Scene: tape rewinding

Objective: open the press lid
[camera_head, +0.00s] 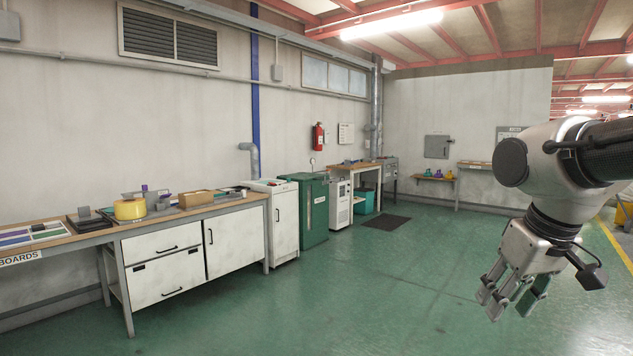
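No press lid can be made out for certain from here. A green cabinet-like machine (313,212) with a flat top stands by the back wall, and its top looks closed. A dark grey device (88,219) sits on the left workbench, too small to tell its parts. I cannot tell which of these, if either, is the press. My gripper (512,300) hangs at the right, pointing down over open floor, far from the benches. Its fingers are apart with nothing between them.
The workbench (227,207) at left carries a yellow tape roll (130,209) and a cardboard box (195,199). A white cabinet (284,222) stands beside the green machine. A dark mat (384,223) lies on the floor. The green floor in the middle is clear.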

